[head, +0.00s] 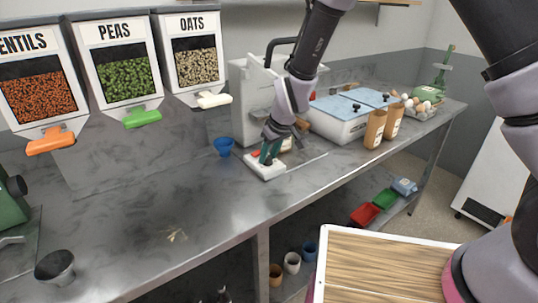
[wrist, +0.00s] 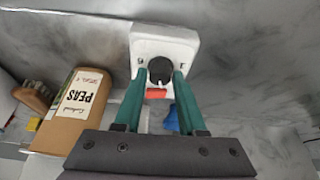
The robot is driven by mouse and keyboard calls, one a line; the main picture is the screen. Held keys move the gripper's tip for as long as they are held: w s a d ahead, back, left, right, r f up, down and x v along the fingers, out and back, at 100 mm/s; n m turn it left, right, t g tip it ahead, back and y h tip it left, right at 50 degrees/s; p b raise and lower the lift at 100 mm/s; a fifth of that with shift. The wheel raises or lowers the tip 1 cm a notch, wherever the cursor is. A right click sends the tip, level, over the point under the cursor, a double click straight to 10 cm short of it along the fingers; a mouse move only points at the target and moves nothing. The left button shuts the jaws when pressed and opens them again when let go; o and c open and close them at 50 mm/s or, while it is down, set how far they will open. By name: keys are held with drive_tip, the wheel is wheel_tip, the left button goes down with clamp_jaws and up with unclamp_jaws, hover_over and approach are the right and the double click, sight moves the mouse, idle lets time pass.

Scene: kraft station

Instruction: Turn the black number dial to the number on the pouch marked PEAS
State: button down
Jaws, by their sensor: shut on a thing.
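An orange-red piece shows just below the dial in the wrist view. My gripper (wrist: 160,85) has its teal fingers on either side of the dial, shut on it. In the head view my gripper (head: 270,152) is down at the white plate (head: 265,170) on the steel counter, and the dial is hidden there. A brown pouch marked PEAS (wrist: 78,100) lies left of the gripper in the wrist view. Its label appears upside down, and its small writing is too blurred to read.
Dispensers for lentils (head: 38,95), peas (head: 125,80) and oats (head: 195,62) hang at the left. A blue cup (head: 223,147) stands near my gripper. A blue-lidded box (head: 345,115) and brown containers (head: 375,130) stand to the right. The counter's front left is mostly clear.

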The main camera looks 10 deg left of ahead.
drive_tip(key=m, duration=0.3)
drive_tip(key=shift+s+a+t+h, duration=0.15)
drive_tip(key=shift+t+h, duration=0.15)
drive_tip(key=shift+t, duration=0.1)
drive_tip(key=shift+m+t+h, duration=0.4)
drive_tip(key=shift+m+h, duration=0.2)
drive_tip(key=shift+m, duration=1.1)
drive_tip(key=c, duration=0.5)
unclamp_jaws()
drive_tip(key=shift+r, duration=0.1)
drive_tip(key=v, duration=1)
drive_tip(key=shift+r, duration=0.3)
